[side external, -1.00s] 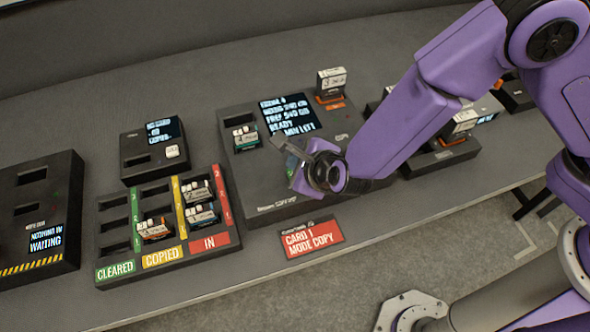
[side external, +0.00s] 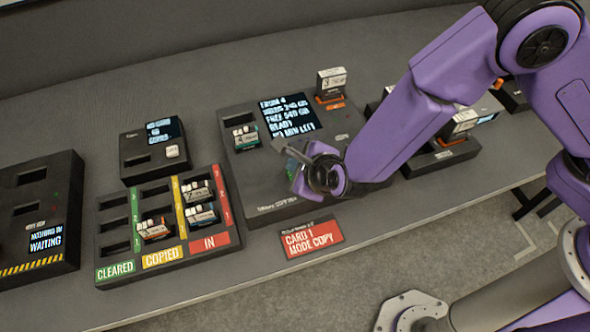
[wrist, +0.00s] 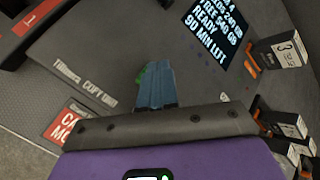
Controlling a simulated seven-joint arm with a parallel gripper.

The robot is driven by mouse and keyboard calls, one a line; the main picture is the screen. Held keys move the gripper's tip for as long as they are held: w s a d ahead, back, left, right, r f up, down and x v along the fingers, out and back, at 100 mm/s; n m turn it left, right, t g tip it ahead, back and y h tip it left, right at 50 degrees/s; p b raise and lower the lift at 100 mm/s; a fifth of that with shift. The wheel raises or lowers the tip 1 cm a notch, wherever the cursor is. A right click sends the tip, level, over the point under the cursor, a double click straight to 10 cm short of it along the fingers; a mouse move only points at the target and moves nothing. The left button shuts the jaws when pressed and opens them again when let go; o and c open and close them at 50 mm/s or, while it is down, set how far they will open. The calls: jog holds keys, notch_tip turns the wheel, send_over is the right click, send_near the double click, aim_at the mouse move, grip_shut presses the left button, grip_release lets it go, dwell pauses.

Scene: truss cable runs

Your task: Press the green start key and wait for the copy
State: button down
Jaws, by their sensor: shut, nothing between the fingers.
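The copier (side external: 265,185) is a dark box in the middle of the bench. Its screen (side external: 289,113) reads "FROM 4", "FREE 540 GB", "READY" and "90 MIN LEFT"; it also shows in the wrist view (wrist: 212,28). A teal-labelled card (side external: 245,137) sits in its left slot. A second card (side external: 331,84) stands upright at its back right. The green start key (wrist: 141,76) shows only partly, at the fingertips. My gripper (side external: 296,178) is shut and empty, low over the copier. In the wrist view its fingers (wrist: 155,85) cover part of the key; I cannot tell whether they touch it.
A card tray (side external: 168,250) marked CLEARED, COPIED and IN holds several cards, left of the copier. A small reader (side external: 152,150) stands behind it. A unit reading "WAITING" (side external: 45,225) is far left.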

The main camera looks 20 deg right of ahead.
jog(key=shift+f, duration=0.5)
dwell(0.5)
jog(key=shift+r, duration=0.95)
jog(key=shift+r, duration=2.45)
